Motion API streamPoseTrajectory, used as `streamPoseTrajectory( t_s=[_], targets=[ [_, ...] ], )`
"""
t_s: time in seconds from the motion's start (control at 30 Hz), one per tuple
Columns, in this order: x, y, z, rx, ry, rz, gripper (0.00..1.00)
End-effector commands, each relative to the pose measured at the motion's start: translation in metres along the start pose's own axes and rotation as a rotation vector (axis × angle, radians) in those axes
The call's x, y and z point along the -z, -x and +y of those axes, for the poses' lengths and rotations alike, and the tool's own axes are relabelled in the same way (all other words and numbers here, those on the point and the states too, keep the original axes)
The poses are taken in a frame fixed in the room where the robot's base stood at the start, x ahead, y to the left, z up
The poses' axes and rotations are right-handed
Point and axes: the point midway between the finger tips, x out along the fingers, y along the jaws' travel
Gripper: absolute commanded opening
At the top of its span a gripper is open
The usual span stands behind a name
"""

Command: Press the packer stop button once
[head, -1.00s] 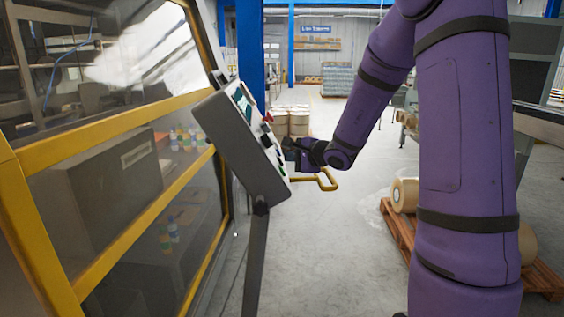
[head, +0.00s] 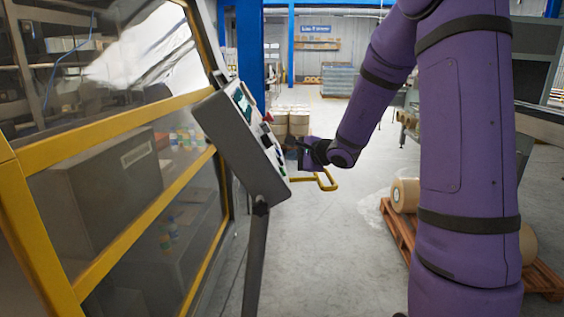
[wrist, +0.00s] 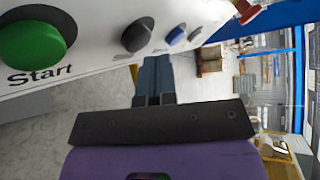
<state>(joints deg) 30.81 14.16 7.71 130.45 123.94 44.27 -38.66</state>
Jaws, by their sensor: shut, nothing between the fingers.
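The control panel (head: 238,145) stands at the left on a grey post, its face turned to the right. In the wrist view the panel face (wrist: 100,62) has a green button (wrist: 32,45) labelled Start, a black knob (wrist: 138,34), a blue button (wrist: 175,36), a small grey button (wrist: 195,35) and a red control (wrist: 247,11). No stop label is readable. My gripper (head: 301,152) is shut and empty, just right of the panel face with a small gap. In the wrist view my gripper's fingers (wrist: 155,68) are together, below the knob and blue button.
The yellow-framed machine guard (head: 110,130) is at the left. A pallet (head: 398,232) with rolls is on the floor at the right. The floor between is clear.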

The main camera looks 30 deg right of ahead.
Motion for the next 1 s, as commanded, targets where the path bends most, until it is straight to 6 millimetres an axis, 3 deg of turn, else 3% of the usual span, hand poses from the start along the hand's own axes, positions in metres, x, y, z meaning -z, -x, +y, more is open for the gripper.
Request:
streamPoseTrajectory(
  t_s=[0.47, 1.0],
  targets=[
    [0.003, 0.005, -0.004, 0.001, 0.000, 0.000, 0.00],
    [0.025, 0.035, -0.026, 0.002, 0.001, 0.001, 0.00]
  ],
)
